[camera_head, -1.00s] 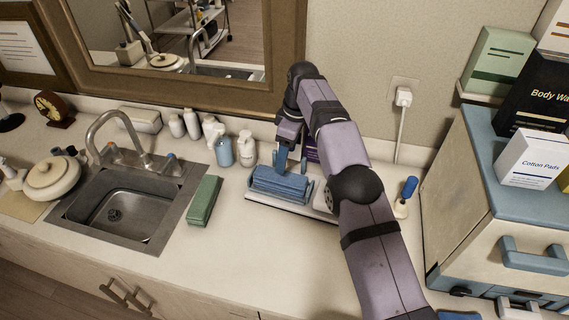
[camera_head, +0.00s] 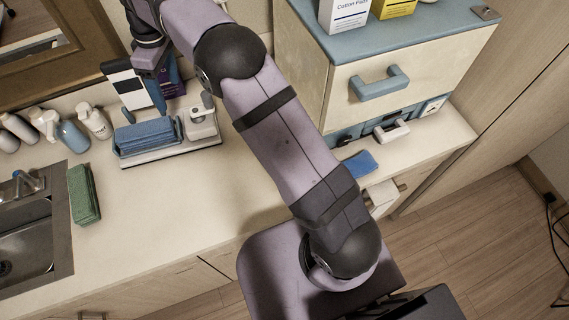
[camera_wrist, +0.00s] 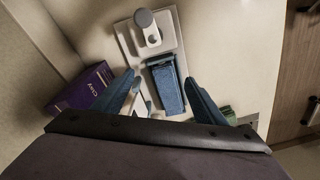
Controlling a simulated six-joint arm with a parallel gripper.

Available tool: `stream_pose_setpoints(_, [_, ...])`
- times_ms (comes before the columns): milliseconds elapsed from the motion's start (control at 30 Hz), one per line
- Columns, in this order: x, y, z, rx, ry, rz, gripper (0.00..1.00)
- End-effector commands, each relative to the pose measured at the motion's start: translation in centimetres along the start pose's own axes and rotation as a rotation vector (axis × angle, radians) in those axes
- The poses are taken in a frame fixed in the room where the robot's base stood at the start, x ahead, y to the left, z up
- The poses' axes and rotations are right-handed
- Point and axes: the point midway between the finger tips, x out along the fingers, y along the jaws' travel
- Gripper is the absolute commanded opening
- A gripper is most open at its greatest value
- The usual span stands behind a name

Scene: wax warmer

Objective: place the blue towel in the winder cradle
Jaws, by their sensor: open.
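The blue towel (camera_head: 147,137) is a folded block lying in the winder cradle, between its upright blue side plates, on the white winder base (camera_head: 190,146). It also shows in the wrist view (camera_wrist: 168,86), with the white base (camera_wrist: 172,38) around it. My gripper (camera_head: 166,100) is above and behind the towel, apart from it as far as I can tell. In the wrist view my gripper (camera_wrist: 161,80) has its two blue fingers spread wide, one on each side of the towel, with nothing held. The fingers hide part of the cradle.
A purple box (camera_wrist: 80,90) stands close beside my gripper, against the wall. A green folded towel (camera_head: 84,194) lies left of the winder. Bottles (camera_head: 95,121) stand at the back left. A cabinet (camera_head: 335,95) stands right. The counter in front is clear.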

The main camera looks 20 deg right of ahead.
Motion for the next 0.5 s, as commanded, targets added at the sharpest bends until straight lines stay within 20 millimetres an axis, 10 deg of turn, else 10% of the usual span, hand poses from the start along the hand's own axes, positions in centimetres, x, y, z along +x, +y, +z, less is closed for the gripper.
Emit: stream_pose_setpoints(500, [-0.5,-4.4,18.8,0.607,-0.051,0.047,0.65])
